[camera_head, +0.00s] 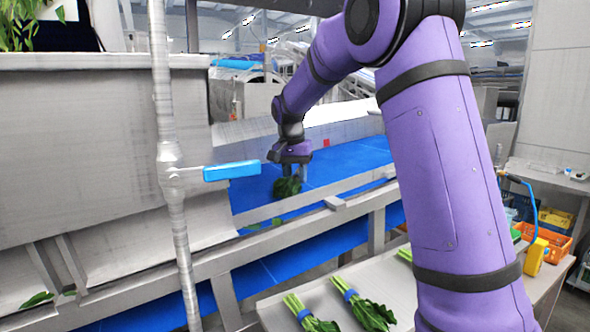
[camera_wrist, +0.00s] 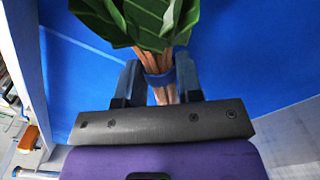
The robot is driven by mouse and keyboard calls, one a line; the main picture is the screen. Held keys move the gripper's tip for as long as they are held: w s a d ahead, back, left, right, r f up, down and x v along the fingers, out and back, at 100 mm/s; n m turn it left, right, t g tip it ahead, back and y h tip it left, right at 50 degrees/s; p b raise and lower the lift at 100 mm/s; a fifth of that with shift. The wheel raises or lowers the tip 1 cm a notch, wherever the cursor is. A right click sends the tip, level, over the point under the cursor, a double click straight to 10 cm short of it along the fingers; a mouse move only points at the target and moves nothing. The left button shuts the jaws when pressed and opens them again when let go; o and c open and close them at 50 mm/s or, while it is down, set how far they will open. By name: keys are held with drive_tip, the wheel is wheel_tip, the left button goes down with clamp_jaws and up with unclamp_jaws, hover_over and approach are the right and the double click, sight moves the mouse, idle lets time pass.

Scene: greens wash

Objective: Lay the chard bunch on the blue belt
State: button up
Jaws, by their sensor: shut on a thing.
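The chard bunch (camera_wrist: 160,20) has dark green leaves and pinkish stems tied with a blue band. In the head view it shows small and dark (camera_head: 287,187) below my gripper (camera_head: 291,168). In the wrist view my gripper (camera_wrist: 158,80) is shut on the stems at the band, one finger on each side, with the leaves pointing away. The blue belt (camera_head: 355,160) lies under and around the bunch, and it fills the background of the wrist view (camera_wrist: 230,75). I cannot tell whether the bunch touches the belt.
A grey rail (camera_head: 340,202) runs along the belt's near side. A pipe with a blue valve handle (camera_head: 231,171) stands at left. Banded green bunches (camera_head: 362,305) lie on a pale table (camera_head: 275,312) in front. An orange crate (camera_head: 553,241) is at right.

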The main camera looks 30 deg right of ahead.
drive_tip(key=shift+f, duration=0.1)
drive_tip(key=o, duration=1)
drive_tip(key=shift+a+r, duration=0.2)
drive_tip(key=shift+r, duration=1.6)
drive_tip(key=shift+a+r, duration=0.2)
drive_tip(key=shift+r, duration=1.6)
drive_tip(key=shift+r, duration=0.3)
